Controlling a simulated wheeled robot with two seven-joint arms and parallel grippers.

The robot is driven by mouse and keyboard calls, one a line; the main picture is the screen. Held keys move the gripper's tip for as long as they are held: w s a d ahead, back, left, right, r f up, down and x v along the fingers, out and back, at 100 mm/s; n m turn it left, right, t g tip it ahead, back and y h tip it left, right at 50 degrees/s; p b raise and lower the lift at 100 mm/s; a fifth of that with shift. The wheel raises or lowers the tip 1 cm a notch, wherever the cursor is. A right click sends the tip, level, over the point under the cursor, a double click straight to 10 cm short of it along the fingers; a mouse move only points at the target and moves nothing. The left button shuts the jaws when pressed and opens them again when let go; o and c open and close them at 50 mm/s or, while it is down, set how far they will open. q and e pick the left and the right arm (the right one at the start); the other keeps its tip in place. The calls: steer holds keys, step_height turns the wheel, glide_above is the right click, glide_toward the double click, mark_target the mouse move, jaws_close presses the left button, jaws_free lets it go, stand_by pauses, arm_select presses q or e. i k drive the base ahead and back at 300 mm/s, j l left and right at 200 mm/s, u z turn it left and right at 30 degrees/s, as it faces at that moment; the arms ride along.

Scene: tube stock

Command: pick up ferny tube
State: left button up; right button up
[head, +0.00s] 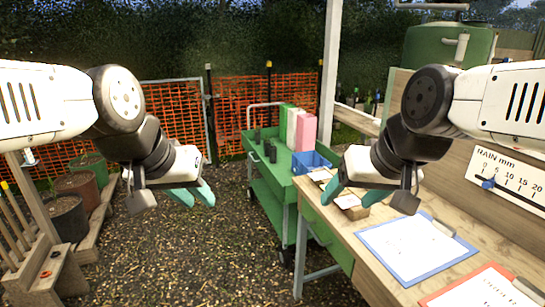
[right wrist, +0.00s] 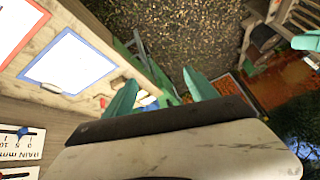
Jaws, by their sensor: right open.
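No tube with a visible fern stands out. Several small dark tubes (head: 266,147) stand upright on the green cart (head: 287,180) in the head view, too small to tell what they hold. My left gripper (head: 195,196) hangs in the air left of the cart, its teal fingers apart and empty. My right gripper (head: 352,194) is over the left edge of the wooden bench, fingers apart and empty. Its fingers also show apart in the right wrist view (right wrist: 160,95). Both grippers are away from the dark tubes.
The bench (head: 400,285) holds a blue clipboard (head: 415,246), a red clipboard (head: 480,290) and a small brown box (head: 352,207). Gravel between is clear.

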mark_target(272, 149)
steer(key=i+j+z, duration=0.3)
steer(key=i+j, duration=0.9)
steer(key=i, duration=0.55)
steer(key=i+j+z, duration=0.3)
steer(key=i+j, duration=1.3)
